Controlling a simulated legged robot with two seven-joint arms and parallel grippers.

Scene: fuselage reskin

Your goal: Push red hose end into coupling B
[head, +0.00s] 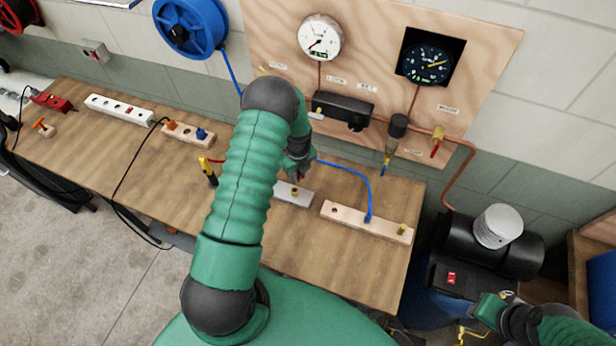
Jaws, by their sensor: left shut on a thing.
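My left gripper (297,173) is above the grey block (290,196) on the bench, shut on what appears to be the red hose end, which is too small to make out. A short piece of red hose (217,161) shows left of my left arm, then passes behind it. The grey block has a brass fitting (295,191) on top, just below the gripper. I cannot read which fitting is coupling B, or tell whether the hose end touches the fitting. My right gripper (490,308) is at the lower right, away from the bench; its jaws are unclear.
A wooden block (350,219) with a blue hose (366,188) and a brass fitting lies to the right. Another block (176,131) with orange and blue fittings is at left. A gauge panel (280,40) stands behind. The bench front (330,265) is clear.

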